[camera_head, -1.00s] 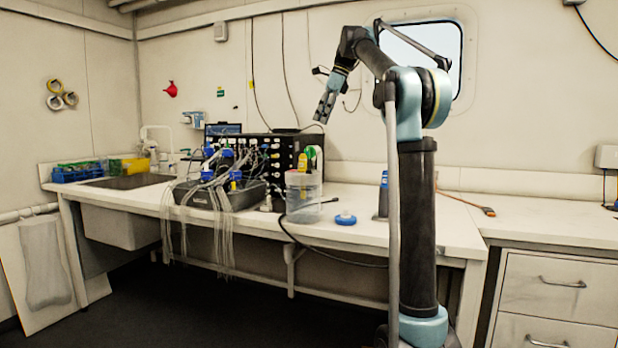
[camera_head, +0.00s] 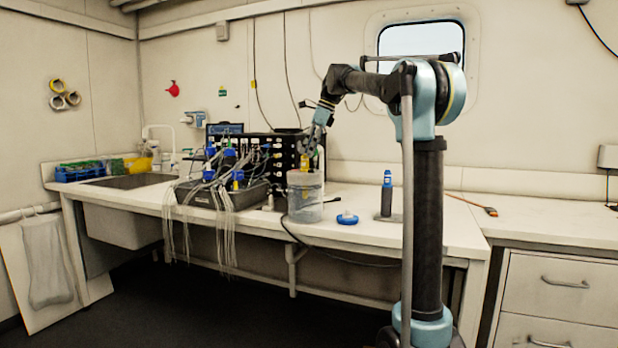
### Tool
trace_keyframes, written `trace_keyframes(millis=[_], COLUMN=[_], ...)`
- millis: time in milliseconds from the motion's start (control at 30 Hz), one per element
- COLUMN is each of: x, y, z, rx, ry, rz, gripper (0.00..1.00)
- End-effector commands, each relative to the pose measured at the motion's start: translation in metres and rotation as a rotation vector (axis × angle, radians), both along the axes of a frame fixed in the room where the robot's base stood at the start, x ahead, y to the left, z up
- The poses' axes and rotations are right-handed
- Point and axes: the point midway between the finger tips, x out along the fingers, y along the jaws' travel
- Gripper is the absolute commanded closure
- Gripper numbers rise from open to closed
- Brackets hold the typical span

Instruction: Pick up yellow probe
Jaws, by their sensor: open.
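A small yellow item that looks like the yellow probe (camera_head: 304,162) stands upright at the top of a clear plastic jar (camera_head: 305,205) on the bench. Its lower part is hard to make out through the jar. My gripper (camera_head: 309,147) is open, pointing down just above the jar, and overlaps the top of the yellow item in the picture. I cannot tell whether the fingers are around it, in front of it or touching it.
The right bench is mostly clear.

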Motion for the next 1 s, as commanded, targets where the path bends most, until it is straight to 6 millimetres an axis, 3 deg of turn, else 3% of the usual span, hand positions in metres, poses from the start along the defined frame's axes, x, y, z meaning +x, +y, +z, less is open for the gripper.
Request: trace_keyframes(millis=[300, 600, 800, 1000], x=[0.000, 0.000, 0.000, 0.000], y=[0.014, 0.015, 0.015, 0.014], z=[-0.037, -0.040, -0.040, -0.040], rx=[0.000, 0.000, 0.000, 0.000], ry=[0.000, -0.001, -0.001, -0.001], rz=[0.001, 0.000, 0.000, 0.000], gripper=[0.53, 0.53, 0.98, 1.00])
